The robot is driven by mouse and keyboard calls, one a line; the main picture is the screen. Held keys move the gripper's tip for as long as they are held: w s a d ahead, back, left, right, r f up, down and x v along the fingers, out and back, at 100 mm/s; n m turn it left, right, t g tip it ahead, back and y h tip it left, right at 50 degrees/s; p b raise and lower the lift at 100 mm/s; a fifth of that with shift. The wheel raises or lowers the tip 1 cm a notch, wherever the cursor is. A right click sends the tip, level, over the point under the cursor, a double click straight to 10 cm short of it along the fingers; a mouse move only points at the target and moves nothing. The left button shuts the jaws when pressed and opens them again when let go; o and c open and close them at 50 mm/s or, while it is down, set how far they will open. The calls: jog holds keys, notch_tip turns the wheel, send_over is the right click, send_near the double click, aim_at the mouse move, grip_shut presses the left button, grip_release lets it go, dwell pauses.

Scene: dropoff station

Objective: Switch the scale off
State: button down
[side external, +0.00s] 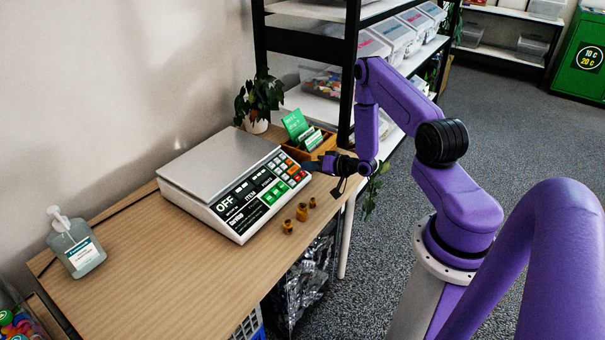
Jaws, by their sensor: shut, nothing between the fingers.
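The white scale (170,186) with a flat grey weighing plate (218,163) stands on the wooden table. Its dark sloping front panel (243,202) shows large white letters reading OFF at the left end; I cannot tell whether they are a printed label or a lit display. A keypad (289,172) with white, green, orange and red keys is at the panel's right end. My gripper (308,166) is shut and empty, its tips right beside the keypad's upper right corner. I cannot tell whether they touch a key.
A wooden card box (318,150) with green cards stands close behind my gripper, beside a potted plant (258,98). Small brass weights (301,212) stand in front of the scale. A sanitizer bottle (75,246) is at the left. The table's front left is clear.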

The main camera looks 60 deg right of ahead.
jog(key=shift+s+r, duration=0.35)
jog(key=shift+r, duration=0.4)
jog(key=shift+s+r, duration=0.3)
jog(key=shift+r, duration=0.5)
jog(key=shift+s+r, duration=0.35)
jog(key=shift+r, duration=0.4)
jog(key=s+a+r+n+g+y, duration=0.1)
jog(key=a+r+n+g, duration=0.4)
jog(key=a, duration=0.7)
jog(key=s+a+r+n+g, duration=0.1)
jog(key=a+r+n+g, duration=0.2)
jog(key=a+r+n, duration=0.55)
jog(key=s+a+r+n+g, duration=0.2)
jog(key=s+a+r+g, duration=0.1)
jog(key=s+a, duration=0.7)
jog(key=s+d+r+n+g, duration=0.1)
jog(key=s+r+n, duration=0.1)
jog(key=s, duration=0.6)
jog(key=s+d+r+n+g+h, duration=0.1)
jog(key=s+r+n, duration=0.1)
jog(key=s, duration=0.7)
jog(key=shift+d+r+n+g+h, duration=0.2)
jog(key=shift+d+n+g+h, duration=0.1)
jog(key=shift+n+g, duration=0.1)
